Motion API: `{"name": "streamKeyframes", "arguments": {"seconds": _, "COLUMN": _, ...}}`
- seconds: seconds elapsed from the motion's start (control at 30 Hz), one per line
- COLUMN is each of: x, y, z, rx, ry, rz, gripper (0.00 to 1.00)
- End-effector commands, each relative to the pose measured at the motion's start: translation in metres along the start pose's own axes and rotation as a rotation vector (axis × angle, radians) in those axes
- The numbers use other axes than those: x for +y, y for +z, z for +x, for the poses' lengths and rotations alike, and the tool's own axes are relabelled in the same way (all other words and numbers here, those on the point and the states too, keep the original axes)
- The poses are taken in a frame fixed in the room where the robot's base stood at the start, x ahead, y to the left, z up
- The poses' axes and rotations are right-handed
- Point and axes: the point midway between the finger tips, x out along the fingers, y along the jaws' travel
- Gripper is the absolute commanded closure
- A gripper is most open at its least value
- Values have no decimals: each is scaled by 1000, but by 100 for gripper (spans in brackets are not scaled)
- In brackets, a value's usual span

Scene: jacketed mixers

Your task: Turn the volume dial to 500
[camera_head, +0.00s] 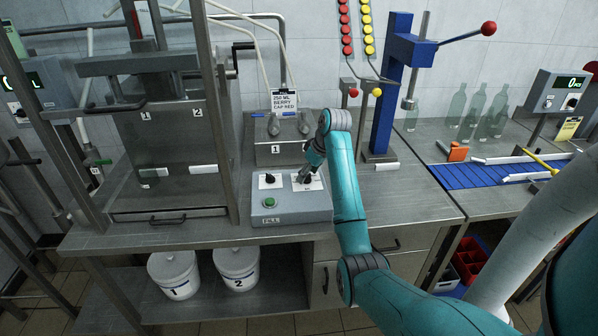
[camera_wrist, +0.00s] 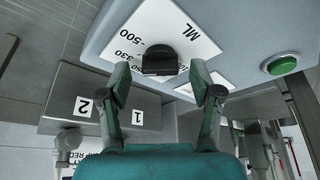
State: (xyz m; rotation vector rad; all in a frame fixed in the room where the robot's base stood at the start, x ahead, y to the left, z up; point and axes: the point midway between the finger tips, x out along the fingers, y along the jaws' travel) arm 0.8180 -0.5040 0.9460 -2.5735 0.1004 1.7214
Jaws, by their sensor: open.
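The volume dial is a black knob (camera_wrist: 160,60) on a white plate marked ML, with 330 and 500 readable and another mark partly cut off. It sits on the grey control box (camera_head: 290,207), at the right of two dials. My gripper (camera_wrist: 162,85) is open, its fingers to either side of the knob in the wrist view; I cannot tell whether they touch it. In the head view my gripper (camera_head: 309,172) is over the right dial and partly hides it. The knob's exact setting is unclear.
A second black dial (camera_head: 269,179) and a green button (camera_head: 269,202) are on the same box. A metal block (camera_head: 283,150) labelled 1 stands behind. A steel frame (camera_head: 221,120) rises at left, a blue press (camera_head: 393,80) at right. Bench right of the box is fairly clear.

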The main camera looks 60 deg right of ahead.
Motion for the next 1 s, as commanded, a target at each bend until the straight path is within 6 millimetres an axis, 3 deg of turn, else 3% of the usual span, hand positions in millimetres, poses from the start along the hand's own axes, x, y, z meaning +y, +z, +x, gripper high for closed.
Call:
{"name": "streamKeyframes", "arguments": {"seconds": 0.33, "x": 1, "y": 3, "z": 2, "rx": 1, "ry": 1, "rz": 0, "gripper": 35}}
{"name": "streamKeyframes", "arguments": {"seconds": 0.5, "x": 1, "y": 3, "z": 2, "rx": 1, "ry": 1, "rz": 0, "gripper": 78}}
{"name": "streamKeyframes", "arguments": {"seconds": 0.57, "x": 1, "y": 3, "z": 2, "rx": 1, "ry": 1, "rz": 0, "gripper": 93}}
{"name": "streamKeyframes", "arguments": {"seconds": 0.6, "x": 1, "y": 3, "z": 2, "rx": 1, "ry": 1, "rz": 0, "gripper": 96}}
{"name": "streamKeyframes", "arguments": {"seconds": 1.0, "x": 0, "y": 2, "z": 2, "rx": 2, "ry": 30, "rz": 70, "gripper": 95}}
